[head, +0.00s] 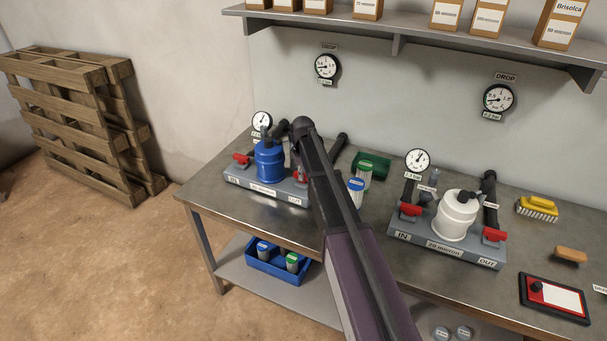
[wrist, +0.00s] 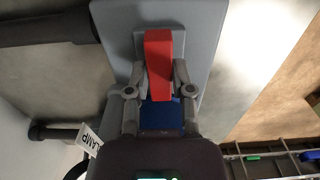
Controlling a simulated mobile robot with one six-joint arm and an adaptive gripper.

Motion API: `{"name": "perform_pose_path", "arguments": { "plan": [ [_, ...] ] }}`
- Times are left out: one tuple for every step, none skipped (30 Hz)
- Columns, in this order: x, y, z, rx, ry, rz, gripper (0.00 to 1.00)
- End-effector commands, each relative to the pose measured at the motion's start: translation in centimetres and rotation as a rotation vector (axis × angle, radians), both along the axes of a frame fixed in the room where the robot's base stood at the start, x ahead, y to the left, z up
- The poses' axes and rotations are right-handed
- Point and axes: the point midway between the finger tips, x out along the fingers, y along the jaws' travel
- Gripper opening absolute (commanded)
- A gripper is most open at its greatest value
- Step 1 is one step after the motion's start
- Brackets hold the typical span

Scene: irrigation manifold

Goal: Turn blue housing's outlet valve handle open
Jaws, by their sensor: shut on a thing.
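The blue housing (head: 269,162) stands on a grey base (head: 240,179) at the left of the bench in the head view. A red valve handle (head: 302,174) at its OUT end shows partly behind my arm. In the wrist view this red handle (wrist: 158,62) is a long block between the two fingers of my gripper (wrist: 160,76). The gripper is shut on it, one finger on each side. A patch of blue (wrist: 162,115) shows below the handle. In the head view my arm hides the fingers. The IN end has another red handle (head: 241,158).
A white housing (head: 457,215) with its own red handles stands to the right. A green tray (head: 372,162) and cartridges (head: 356,190) are just right of my arm. A gauge (head: 262,121) and dark pipes rise behind the blue housing. A blue crate (head: 265,268) sits on the lower shelf.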

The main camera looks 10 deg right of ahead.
Motion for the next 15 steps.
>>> {"name": "perform_pose_path", "arguments": {
  "plan": [
    [-0.28, 0.09, -0.05, 0.002, 0.006, 0.002, 0.36],
    [-0.29, 0.09, -0.05, 0.002, 0.006, 0.002, 0.45],
    [-0.28, 0.10, -0.05, 0.001, 0.005, 0.002, 0.57],
    [-0.25, 0.09, -0.04, 0.001, 0.005, 0.001, 0.64],
    [-0.23, 0.09, -0.04, 0.001, 0.004, 0.001, 0.64],
    [-0.20, 0.08, -0.04, 0.001, 0.004, 0.001, 0.64],
    [-0.19, 0.08, -0.03, 0.001, 0.004, 0.001, 0.64],
    [-0.17, 0.07, -0.03, 0.001, 0.003, 0.001, 0.64],
    [-0.15, 0.07, -0.03, 0.001, 0.003, 0.001, 0.64],
    [-0.14, 0.06, -0.02, 0.001, 0.003, 0.000, 0.64],
    [-0.13, 0.06, -0.02, 0.001, 0.003, 0.000, 0.64],
    [-0.12, 0.06, -0.02, 0.000, 0.002, 0.000, 0.64],
    [-0.10, 0.06, -0.02, 0.000, 0.002, 0.000, 0.64],
    [-0.10, 0.06, -0.02, 0.001, 0.002, 0.000, 0.64],
    [-0.09, 0.05, -0.01, 0.001, 0.002, -0.001, 0.64]
  ]
}}
